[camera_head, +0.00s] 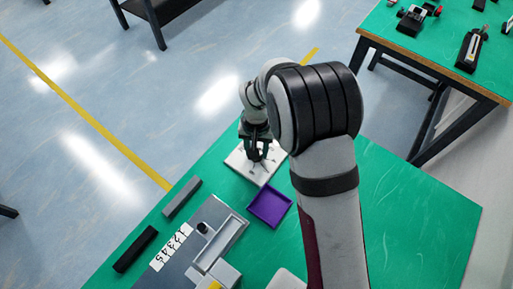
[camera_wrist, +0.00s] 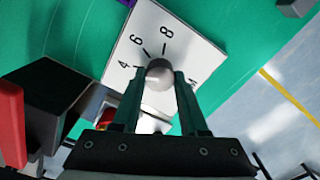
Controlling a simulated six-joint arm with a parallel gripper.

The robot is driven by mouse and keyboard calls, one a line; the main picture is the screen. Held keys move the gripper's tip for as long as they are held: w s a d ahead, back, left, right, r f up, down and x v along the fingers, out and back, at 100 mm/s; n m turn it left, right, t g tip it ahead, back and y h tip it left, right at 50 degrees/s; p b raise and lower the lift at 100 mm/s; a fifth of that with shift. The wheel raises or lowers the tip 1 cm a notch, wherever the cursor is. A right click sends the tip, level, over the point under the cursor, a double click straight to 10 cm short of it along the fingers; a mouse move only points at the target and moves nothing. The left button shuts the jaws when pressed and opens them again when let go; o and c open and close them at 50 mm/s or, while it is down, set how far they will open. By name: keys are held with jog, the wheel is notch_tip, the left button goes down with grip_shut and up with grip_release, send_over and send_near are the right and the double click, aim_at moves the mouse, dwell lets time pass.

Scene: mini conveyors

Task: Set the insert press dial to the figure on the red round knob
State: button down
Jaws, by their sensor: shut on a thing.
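A white square dial plate (camera_wrist: 190,40) with black figures 4, 6 and 8 and a partly covered figure at right fills the middle of the wrist view. A round grey knob (camera_wrist: 158,73) stands on it. My gripper (camera_wrist: 160,80) is shut on this knob, one finger on each side. The knob's pointing direction is not clear. In the head view my gripper (camera_head: 256,158) reaches down onto the white plate (camera_head: 240,165) at the table's far edge. A small red part (camera_wrist: 107,117) shows behind my left finger; I cannot tell what it is, and no figure is readable on it.
A purple tray (camera_head: 269,206) lies close to the plate. A grey machine (camera_head: 222,238), number cards (camera_head: 171,247), a grey bar (camera_head: 182,198) and a black bar (camera_head: 135,250) are at left. A black block (camera_wrist: 65,90) with red beside it shows in the wrist view. The green table's right side is clear.

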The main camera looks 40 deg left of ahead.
jog(key=shift+m, duration=0.5)
jog(key=shift+c, duration=2.2)
grip_release()
jog(key=shift+r, duration=0.1)
notch_tip(320, 180, up, 16)
